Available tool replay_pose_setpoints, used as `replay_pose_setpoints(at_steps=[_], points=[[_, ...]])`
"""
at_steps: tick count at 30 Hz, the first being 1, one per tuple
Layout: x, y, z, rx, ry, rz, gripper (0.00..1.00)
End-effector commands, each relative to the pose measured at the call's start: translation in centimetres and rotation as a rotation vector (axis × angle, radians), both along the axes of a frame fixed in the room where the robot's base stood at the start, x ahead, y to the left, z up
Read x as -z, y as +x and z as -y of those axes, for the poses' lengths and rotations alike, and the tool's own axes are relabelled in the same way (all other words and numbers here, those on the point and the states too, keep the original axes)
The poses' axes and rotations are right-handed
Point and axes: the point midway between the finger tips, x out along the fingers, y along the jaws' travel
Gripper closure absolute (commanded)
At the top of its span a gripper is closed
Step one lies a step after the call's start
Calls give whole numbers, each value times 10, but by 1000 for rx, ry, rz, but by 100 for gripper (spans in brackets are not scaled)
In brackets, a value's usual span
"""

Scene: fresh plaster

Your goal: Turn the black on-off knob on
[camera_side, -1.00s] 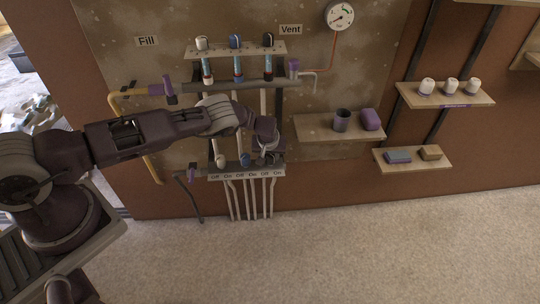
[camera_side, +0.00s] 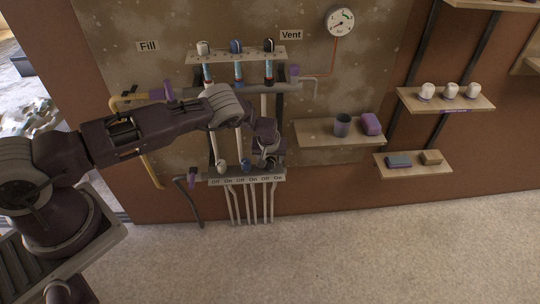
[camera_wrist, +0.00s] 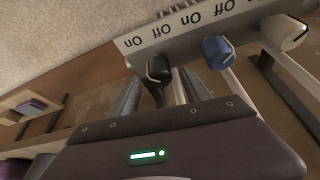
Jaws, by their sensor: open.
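The black on-off knob (camera_wrist: 158,70) sits at one end of a light labelled strip (camera_wrist: 240,18), beyond my gripper's body in the wrist view. It carries a pale pointer line; its exact setting is hard to read. In the side view the black knob (camera_side: 271,163) is at the right end of the lower strip (camera_side: 247,176), partly hidden by my gripper. My gripper (camera_side: 267,152) points down over it, open. Its grey fingers show around the knob in the wrist view; whether they touch it I cannot tell.
A blue knob (camera_wrist: 217,48) and a white knob (camera_wrist: 283,31) stand beside the black one. Pipes and an upper rack (camera_side: 222,53) are above. A shelf (camera_side: 313,131) with a cup (camera_side: 342,124) is to the right. The floor in front is clear.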

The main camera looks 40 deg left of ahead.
Motion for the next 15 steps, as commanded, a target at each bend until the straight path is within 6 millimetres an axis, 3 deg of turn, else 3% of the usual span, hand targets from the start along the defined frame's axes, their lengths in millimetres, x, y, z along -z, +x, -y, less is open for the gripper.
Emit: replay_pose_setpoints(at_steps=[6, 15], points=[[-34, -10, 8, -2, -2, 1, 44], [-43, -15, 10, 0, 0, 0, 44]])
